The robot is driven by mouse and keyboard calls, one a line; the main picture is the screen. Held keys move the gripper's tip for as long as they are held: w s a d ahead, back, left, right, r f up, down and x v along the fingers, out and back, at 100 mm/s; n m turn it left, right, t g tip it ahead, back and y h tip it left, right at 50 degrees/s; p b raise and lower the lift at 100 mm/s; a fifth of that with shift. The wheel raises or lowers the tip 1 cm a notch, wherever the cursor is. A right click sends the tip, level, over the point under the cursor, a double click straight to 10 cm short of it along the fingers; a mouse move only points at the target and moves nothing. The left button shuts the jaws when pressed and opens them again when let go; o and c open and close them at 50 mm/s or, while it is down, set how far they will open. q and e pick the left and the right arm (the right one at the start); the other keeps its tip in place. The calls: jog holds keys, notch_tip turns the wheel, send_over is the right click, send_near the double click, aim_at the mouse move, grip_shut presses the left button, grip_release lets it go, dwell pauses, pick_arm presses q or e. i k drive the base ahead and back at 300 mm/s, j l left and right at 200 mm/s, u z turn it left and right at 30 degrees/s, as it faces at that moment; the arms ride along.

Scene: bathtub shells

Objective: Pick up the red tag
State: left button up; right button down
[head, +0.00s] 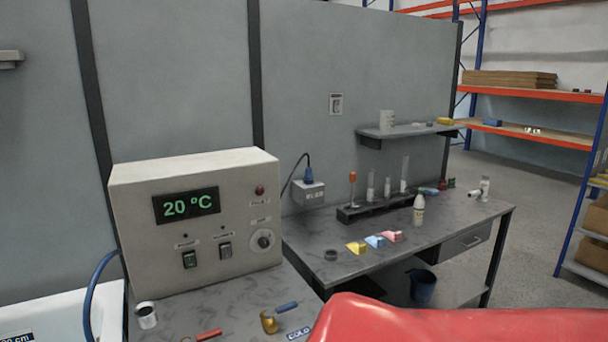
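No thing in the head view is clearly a red tag. A small red stick-like piece (208,335) lies on the near bench at the bottom edge, partly cut off by the frame. I cannot tell whether either is the tag. Neither of my grippers is in view.
A control box (215,262) reading 20 °C stands on the near bench. A blue stick (287,307), a brass-coloured piece (269,322) and a white cup (146,316) lie near it. A large glossy red surface (450,322) fills the bottom right. A white bottle (418,210) stands on the far bench.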

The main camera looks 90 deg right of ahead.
aim_at(442, 184)
jog(key=z, duration=2.45)
jog(key=i+l+z, duration=0.5)
jog(key=i+l, duration=0.15)
jog(key=l, duration=0.15)
jog(key=i+l+z, duration=0.45)
jog(key=i, duration=0.3)
jog(key=i+l, duration=0.3)
jog(key=i, duration=0.15)
jog(key=i+l, duration=0.35)
jog(key=i, duration=0.15)
jog(key=i+l+u, duration=0.15)
jog(key=u, duration=0.2)
jog(key=i+l+u, duration=0.1)
jog(key=l+u, duration=0.45)
jog(key=u, duration=0.2)
jog(key=i+l, duration=0.05)
